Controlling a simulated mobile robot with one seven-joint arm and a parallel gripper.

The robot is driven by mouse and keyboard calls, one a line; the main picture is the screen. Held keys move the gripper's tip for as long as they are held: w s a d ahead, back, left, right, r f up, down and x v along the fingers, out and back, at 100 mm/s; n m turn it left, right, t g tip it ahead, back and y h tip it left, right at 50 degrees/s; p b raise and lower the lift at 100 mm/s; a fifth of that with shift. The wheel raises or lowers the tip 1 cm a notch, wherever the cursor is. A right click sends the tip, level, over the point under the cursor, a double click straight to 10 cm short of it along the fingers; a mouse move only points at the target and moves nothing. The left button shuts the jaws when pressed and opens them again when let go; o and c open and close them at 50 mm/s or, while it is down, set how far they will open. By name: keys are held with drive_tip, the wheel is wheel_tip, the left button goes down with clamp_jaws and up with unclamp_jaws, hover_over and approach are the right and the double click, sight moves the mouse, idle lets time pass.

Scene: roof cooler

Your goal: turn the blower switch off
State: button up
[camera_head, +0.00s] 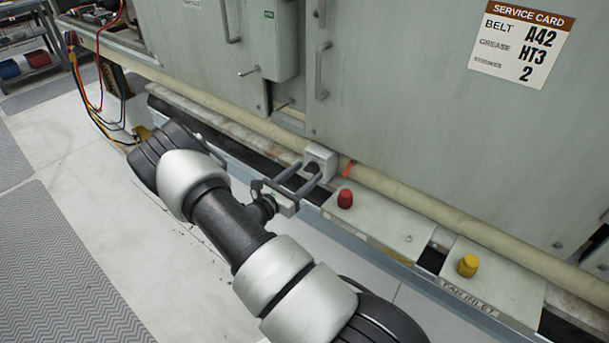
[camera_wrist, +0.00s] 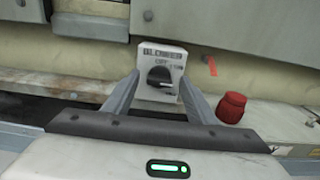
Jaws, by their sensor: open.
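The blower switch is a small light box (camera_wrist: 163,62) labelled "BLOWER" with a black rotary knob (camera_wrist: 160,76), centred in the wrist view. The knob sits between the fingertips of my gripper (camera_wrist: 161,88), whose two grey fingers stand apart on either side. I cannot tell whether the fingers touch the knob. The knob's exact setting is too small to read. In the head view the switch box (camera_head: 321,161) is low on the grey cabinet, with my gripper (camera_head: 312,171) right in front of it.
A red knob (camera_head: 345,198) and a yellow knob (camera_head: 468,265) stand on plates to the right of the switch. A pale pipe (camera_head: 420,203) runs along the cabinet's foot. A service card (camera_head: 521,42) is on the cabinet door. Open floor (camera_head: 90,190) lies to the left.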

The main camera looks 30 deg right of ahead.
drive_tip(key=shift+w+d, duration=0.1)
drive_tip(key=c, duration=1.1)
